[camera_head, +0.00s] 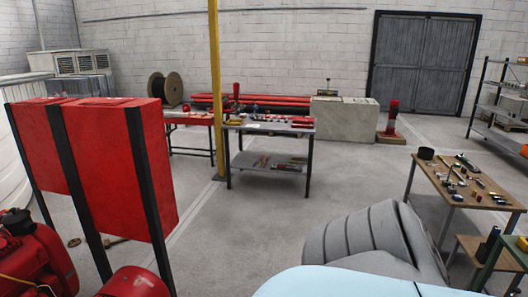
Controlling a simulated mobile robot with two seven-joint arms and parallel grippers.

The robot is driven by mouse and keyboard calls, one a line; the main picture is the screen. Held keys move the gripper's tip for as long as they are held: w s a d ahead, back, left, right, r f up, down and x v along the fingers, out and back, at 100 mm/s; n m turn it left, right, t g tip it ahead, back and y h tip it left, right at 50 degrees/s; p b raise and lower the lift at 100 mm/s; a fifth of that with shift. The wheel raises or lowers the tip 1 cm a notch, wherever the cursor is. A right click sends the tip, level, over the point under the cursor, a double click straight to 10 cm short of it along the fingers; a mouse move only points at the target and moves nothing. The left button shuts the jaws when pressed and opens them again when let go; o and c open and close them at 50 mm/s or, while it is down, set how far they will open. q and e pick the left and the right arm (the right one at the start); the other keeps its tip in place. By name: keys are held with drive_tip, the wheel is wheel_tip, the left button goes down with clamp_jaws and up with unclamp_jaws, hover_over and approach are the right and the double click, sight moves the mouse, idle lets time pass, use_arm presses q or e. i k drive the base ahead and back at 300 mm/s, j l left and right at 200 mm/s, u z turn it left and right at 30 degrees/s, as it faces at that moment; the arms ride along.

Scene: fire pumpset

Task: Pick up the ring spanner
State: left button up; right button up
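I cannot pick out the ring spanner for sure. Small tools and parts lie on the wooden-topped table (432,172) at the right, too small to tell apart. More small items lie on the grey workbench (245,124) in the middle distance, and thin red and metal tools (262,161) lie on its lower shelf. Neither of my grippers shows in the head view.
Tall red tanks on black posts (110,150) stand close at the left, with red machinery (35,255) below. A yellow post (215,80) rises beside the workbench. Shelving (500,100) stands far right. The grey floor (235,225) in the middle is clear.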

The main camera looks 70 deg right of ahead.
sight(460, 177)
drive_tip(key=l+z, duration=0.1)
drive_tip(key=z, duration=1.35)
drive_tip(key=i+l+z, duration=0.1)
drive_tip(key=l+z, duration=0.2)
drive_tip(key=z, duration=0.15)
drive_tip(key=i+l+z, duration=0.15)
drive_tip(key=l+z, duration=0.15)
drive_tip(key=z, duration=0.15)
drive_tip(key=i+l+z, duration=0.2)
drive_tip(key=z, duration=0.25)
drive_tip(key=i+l+z, duration=0.25)
drive_tip(key=i+z, duration=0.2)
drive_tip(key=i, duration=0.2)
drive_tip(key=i+z, duration=0.5)
drive_tip(key=i, duration=0.15)
drive_tip(key=i+j, duration=0.1)
drive_tip(key=i, duration=1.45)
drive_tip(key=i+u, duration=0.15)
drive_tip(key=u, duration=4.65)
